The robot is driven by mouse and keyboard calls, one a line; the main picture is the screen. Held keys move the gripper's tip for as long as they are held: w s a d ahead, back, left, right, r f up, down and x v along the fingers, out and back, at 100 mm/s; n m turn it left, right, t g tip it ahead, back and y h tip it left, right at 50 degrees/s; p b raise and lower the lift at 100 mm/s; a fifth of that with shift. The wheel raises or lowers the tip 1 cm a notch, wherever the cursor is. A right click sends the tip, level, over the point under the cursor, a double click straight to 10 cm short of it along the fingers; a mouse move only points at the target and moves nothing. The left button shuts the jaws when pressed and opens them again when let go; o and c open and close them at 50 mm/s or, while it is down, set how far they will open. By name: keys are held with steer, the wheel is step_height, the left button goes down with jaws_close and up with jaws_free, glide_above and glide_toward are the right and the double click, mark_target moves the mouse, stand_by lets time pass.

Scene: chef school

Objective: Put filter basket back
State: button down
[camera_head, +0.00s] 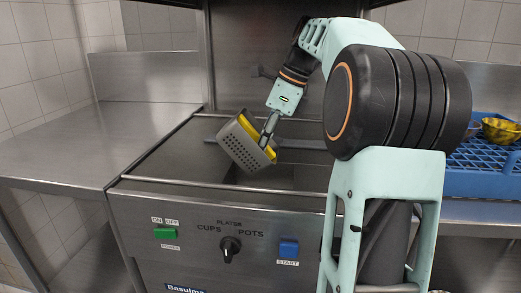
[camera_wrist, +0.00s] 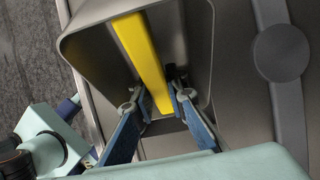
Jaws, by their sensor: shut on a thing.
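The filter basket (camera_head: 243,145) is a grey perforated box with a yellow handle (camera_head: 267,150). In the head view it hangs tilted in the air above the opening (camera_head: 275,178) in the top of the steel dishwasher. My gripper (camera_head: 269,130) is shut on the yellow handle. In the wrist view the gripper (camera_wrist: 160,108) has one finger on each side of the yellow bar (camera_wrist: 143,55), inside the grey basket's walls (camera_wrist: 95,48). The fingertips are partly hidden in the head view.
The dishwasher front (camera_head: 190,225) has a green switch, a dial and a blue start button. A steel counter (camera_head: 85,145) on the left is clear. A blue rack (camera_head: 485,165) with bowls (camera_head: 501,130) stands at the right. A steel rail (camera_head: 230,186) runs along the front edge.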

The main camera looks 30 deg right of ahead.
mark_target(274, 153)
steer(key=shift+f+b, duration=1.7)
steer(key=shift+f, duration=3.3)
steer(key=c, duration=2)
jaws_free()
steer(key=shift+a+f, duration=0.1)
steer(key=shift+f, duration=0.05)
steer(key=shift+c, duration=0.2)
steer(key=shift+o, duration=1.1)
steer(key=v, duration=1.2)
steer(key=shift+w, duration=0.1)
